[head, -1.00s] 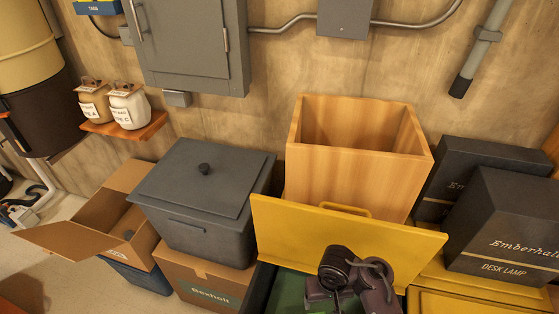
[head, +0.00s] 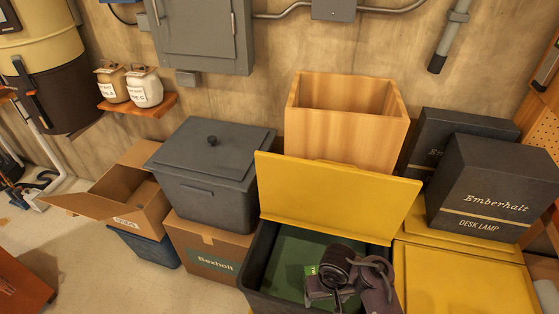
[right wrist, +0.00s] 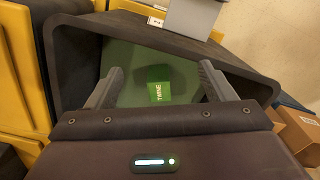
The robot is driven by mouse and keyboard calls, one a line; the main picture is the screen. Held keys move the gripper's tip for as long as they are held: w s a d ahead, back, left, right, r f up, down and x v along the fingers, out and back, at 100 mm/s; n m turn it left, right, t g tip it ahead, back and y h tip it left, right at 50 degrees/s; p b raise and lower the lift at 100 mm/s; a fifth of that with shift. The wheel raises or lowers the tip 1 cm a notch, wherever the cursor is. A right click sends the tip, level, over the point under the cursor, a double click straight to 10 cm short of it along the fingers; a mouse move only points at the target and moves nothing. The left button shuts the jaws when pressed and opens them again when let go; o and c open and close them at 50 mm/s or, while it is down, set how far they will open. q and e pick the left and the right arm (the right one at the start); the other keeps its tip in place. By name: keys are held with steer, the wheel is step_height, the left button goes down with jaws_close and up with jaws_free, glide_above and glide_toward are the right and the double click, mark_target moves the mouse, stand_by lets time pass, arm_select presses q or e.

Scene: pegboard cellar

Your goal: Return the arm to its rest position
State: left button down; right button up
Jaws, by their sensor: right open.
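My right gripper (head: 322,290) is over the open dark bin (head: 262,255), whose yellow lid (head: 330,195) stands raised behind it. In the right wrist view my right gripper (right wrist: 160,88) has its two grey fingers wide apart with nothing between them. In the head view the box (head: 310,271) is partly hidden by my gripper. My left gripper is out of view.
A tall wooden box (head: 345,130) stands behind the lid. Black desk lamp boxes (head: 485,190) stand on yellow lids at right. A grey lidded tub (head: 205,185) on a carton (head: 205,250) and an open cardboard box (head: 125,200) are at left. Floor shows at far left.

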steer(key=s+d+r+t, duration=0.2)
steer(key=s+d+r, duration=0.2)
steer(key=r, duration=0.4)
steer(key=s+d+r+t, duration=0.2)
steer(key=s+d+r, duration=0.2)
steer(key=r, duration=0.3)
step_height(320, 180, down, 34)
steer(key=s+n+g+b, duration=0.1)
steer(key=s+g+b, duration=0.1)
steer(key=b, duration=0.3)
arm_select(q)
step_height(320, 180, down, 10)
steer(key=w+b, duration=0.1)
steer(key=b, duration=0.4)
arm_select(e)
steer(key=s+d+f+g, duration=0.1)
steer(key=s+d+f, duration=0.2)
steer(key=s+f, duration=1.6)
step_height(320, 180, down, 5)
steer(key=shift+s+r, duration=0.1)
steer(key=shift+s, duration=0.3)
steer(key=shift+c, duration=0.2)
